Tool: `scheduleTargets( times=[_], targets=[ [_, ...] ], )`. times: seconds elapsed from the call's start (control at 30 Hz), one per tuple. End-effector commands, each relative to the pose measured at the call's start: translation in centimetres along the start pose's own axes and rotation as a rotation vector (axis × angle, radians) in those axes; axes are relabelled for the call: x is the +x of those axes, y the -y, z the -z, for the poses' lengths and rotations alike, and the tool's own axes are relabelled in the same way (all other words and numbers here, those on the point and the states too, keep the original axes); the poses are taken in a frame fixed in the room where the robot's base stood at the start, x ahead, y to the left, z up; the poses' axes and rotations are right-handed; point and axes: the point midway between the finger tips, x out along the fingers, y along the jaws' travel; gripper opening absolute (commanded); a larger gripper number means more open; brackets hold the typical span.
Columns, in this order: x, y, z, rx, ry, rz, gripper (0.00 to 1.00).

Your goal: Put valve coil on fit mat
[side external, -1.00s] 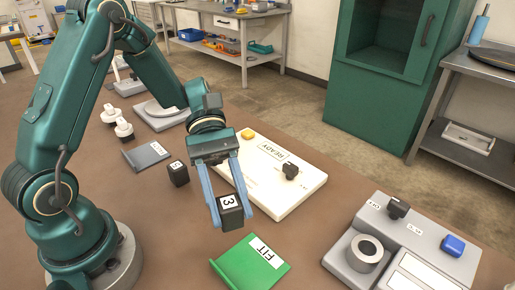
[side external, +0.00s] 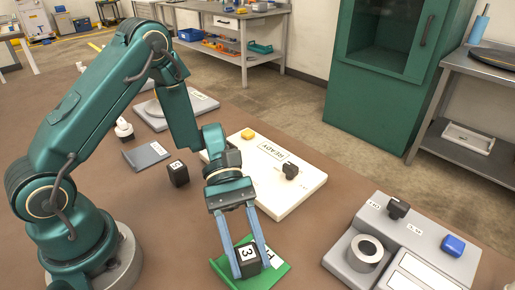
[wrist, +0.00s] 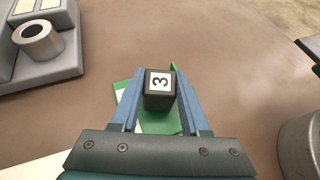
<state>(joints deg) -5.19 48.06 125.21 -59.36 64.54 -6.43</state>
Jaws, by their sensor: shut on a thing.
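The valve coil appears to be the small black block (side external: 248,256) with a white "3" label. It also shows in the wrist view (wrist: 159,98), label facing the camera. My gripper (side external: 252,268) is shut on it, with one blue finger on each side. The fit mat (side external: 276,273) is a green plate with a raised edge and a white "FIT" label, partly hidden by the block and fingers. In the wrist view the mat (wrist: 158,124) shows behind the block. The block is over the mat, roughly upright; I cannot tell whether it touches it.
A second black block (side external: 178,174) with a label stands left of the white READY board (side external: 300,193). The board bears a yellow piece (side external: 248,134) and a black knob (side external: 290,170). A grey fixture (side external: 345,270) with a ring stands right of the mat. A grey plate (side external: 147,156) lies at left.

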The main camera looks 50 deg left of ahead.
Motion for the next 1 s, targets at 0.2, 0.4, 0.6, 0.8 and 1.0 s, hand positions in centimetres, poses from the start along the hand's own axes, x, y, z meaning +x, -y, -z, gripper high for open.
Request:
scheduleTargets(
  times=[0.2, 0.4, 0.6, 0.8, 1.0],
  targets=[
    [0.1, 0.0, 0.1, 0.000, 0.000, 0.000, 0.68],
    [0.1, 0.0, 0.1, 0.000, 0.001, 0.000, 0.75],
    [-0.1, 0.0, -0.1, 0.001, 0.000, 0.000, 0.75],
    [-2.8, -0.2, 0.0, 0.002, -0.001, -0.009, 0.75],
    [-7.2, -0.2, 0.1, 0.003, -0.003, -0.008, 0.75]
  ],
)
